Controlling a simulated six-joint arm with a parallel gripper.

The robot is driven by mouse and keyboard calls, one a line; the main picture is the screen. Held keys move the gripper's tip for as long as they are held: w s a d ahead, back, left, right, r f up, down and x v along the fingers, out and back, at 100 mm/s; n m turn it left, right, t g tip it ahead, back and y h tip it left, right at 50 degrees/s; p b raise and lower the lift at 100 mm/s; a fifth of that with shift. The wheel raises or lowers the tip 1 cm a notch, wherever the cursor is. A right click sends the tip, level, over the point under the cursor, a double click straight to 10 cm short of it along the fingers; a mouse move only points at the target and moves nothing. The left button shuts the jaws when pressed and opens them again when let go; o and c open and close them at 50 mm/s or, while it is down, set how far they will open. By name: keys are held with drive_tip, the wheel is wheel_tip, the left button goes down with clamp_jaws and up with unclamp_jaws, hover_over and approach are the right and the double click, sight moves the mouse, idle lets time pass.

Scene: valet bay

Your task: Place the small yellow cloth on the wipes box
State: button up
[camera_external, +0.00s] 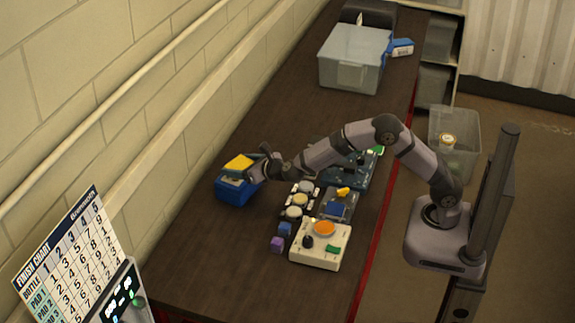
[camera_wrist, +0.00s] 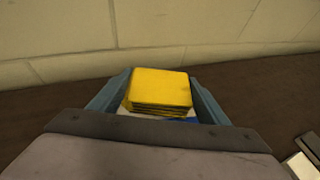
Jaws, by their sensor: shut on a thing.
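The small yellow cloth (camera_external: 239,162) is a folded, layered square at the left of the table in the external view. It also shows between the fingers in the wrist view (camera_wrist: 160,88). The blue wipes box (camera_external: 233,190) stands directly under it, with a pale top. My gripper (camera_external: 258,170) is shut on the yellow cloth, at or just above the box top. I cannot tell whether the cloth touches the box. In the wrist view a white and blue strip of the box (camera_wrist: 185,119) shows below the cloth, and the rest is hidden by my gripper.
A clear grey bin (camera_external: 352,75) and a blue spray bottle (camera_external: 402,48) stand at the far end. The wall is close behind the box.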

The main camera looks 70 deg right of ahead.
drive_tip(key=shift+f, duration=0.2)
drive_tip(key=o, duration=1)
drive_tip(key=shift+o, duration=0.2)
drive_tip(key=shift+r, duration=0.1)
drive_tip(key=shift+r, duration=0.15)
drive_tip(key=shift+s+a+r+b, duration=0.1)
drive_tip(key=shift+s+a+b, duration=0.2)
drive_tip(key=shift+s, duration=0.2)
drive_tip(key=b+v, duration=0.2)
drive_tip(key=v, duration=0.9)
drive_tip(key=shift+b, duration=0.4)
drive_tip(key=shift+w+d+r, duration=0.1)
drive_tip(key=shift+w, duration=0.05)
